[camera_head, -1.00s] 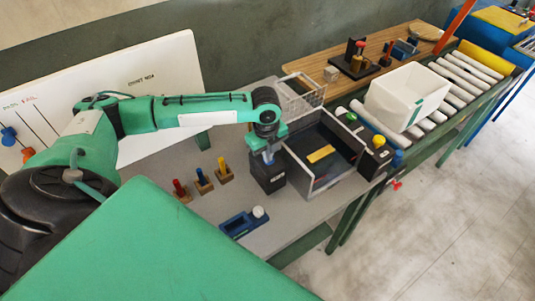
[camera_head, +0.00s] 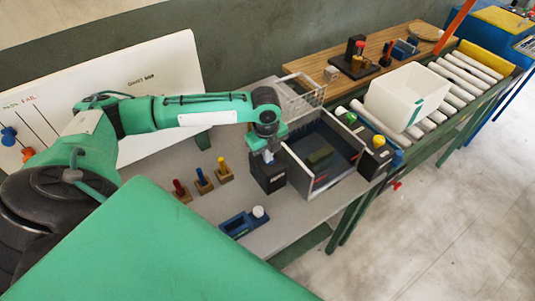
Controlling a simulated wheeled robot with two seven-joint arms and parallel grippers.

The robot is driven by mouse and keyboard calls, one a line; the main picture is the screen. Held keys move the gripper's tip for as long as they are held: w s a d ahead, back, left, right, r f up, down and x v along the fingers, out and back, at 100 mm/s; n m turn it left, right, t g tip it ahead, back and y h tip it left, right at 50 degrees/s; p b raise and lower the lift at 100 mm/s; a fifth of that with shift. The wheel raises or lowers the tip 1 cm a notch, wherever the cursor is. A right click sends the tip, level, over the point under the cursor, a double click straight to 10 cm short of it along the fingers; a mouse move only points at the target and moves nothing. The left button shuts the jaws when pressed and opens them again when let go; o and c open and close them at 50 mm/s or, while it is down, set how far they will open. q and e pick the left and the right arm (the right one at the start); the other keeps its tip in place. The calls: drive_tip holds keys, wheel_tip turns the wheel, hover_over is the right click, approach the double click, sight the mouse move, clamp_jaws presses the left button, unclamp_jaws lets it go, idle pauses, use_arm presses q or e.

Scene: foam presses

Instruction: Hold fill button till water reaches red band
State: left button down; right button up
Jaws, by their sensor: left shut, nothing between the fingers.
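A grey-walled tank (camera_head: 316,189) with a dark interior stands on the grey bench. Dark water or a dark floor shows inside; I cannot tell its level, and I cannot make out the red band clearly. A small black box (camera_head: 267,180) stands against the tank's left side. My left gripper (camera_head: 268,157) is shut and empty, pointing down at the top of this box. Its tips hide the fill button, so I cannot tell whether it is pressed. My right gripper is not in view.
A black box with a yellow knob (camera_head: 379,141) stands right of the tank, a wire basket (camera_head: 300,97) behind it. Red, blue and yellow pegs (camera_head: 202,177) and a blue device (camera_head: 243,222) are at the front left. A white bin (camera_head: 407,94) sits on rollers.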

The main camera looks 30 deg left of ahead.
use_arm(q)
drive_tip(key=shift+s+d+f, duration=0.1)
drive_tip(key=shift+s+f, duration=0.25)
drive_tip(key=shift+f, duration=0.2)
drive_tip(key=r+p, duration=0.2)
drive_tip(key=p, duration=0.1)
drive_tip(key=r+p, duration=0.3)
drive_tip(key=shift+w+r, duration=0.2)
drive_tip(key=shift+r, duration=0.1)
drive_tip(key=shift+r+b, duration=0.55)
drive_tip(key=shift+b, duration=0.25)
wheel_tip(320, 180, up, 8)
drive_tip(key=b, duration=0.2)
drive_tip(key=shift+a+r, duration=0.2)
